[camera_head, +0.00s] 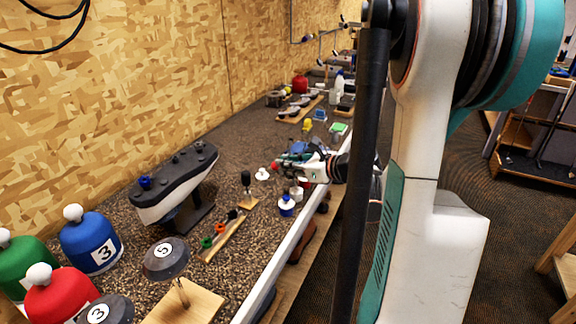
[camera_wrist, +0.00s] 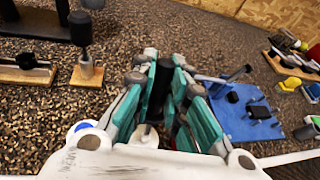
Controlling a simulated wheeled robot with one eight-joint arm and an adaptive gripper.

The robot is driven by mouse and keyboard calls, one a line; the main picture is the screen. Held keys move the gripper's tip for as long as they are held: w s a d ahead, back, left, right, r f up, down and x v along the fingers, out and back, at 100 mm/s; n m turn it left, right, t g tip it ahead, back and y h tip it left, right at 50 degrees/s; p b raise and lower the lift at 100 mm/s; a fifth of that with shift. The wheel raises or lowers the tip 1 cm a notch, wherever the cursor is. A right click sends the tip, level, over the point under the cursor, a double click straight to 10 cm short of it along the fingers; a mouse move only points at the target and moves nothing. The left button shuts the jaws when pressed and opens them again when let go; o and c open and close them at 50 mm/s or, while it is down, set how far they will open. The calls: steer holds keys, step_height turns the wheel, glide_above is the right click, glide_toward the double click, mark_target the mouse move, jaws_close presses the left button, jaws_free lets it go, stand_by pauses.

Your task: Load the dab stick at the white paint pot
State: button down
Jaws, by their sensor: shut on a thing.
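My gripper (camera_head: 288,163) reaches in from the right over the bench, its teal fingers pointing left. A small white pot (camera_head: 296,193), taken as the white paint pot, stands at the bench's front edge, just below my gripper and behind a blue-topped pot (camera_head: 286,206). Whether the stick touches any paint cannot be told.
A black-headed upright (camera_head: 246,180) on a wooden block and a wooden rack (camera_head: 222,237) stand nearer. A blue mat (camera_wrist: 245,112) with small parts lies right in the wrist view.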

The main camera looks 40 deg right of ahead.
steer(key=shift+r+p, duration=2.35)
steer(key=shift+r, duration=1.05)
steer(key=shift+f, duration=0.1)
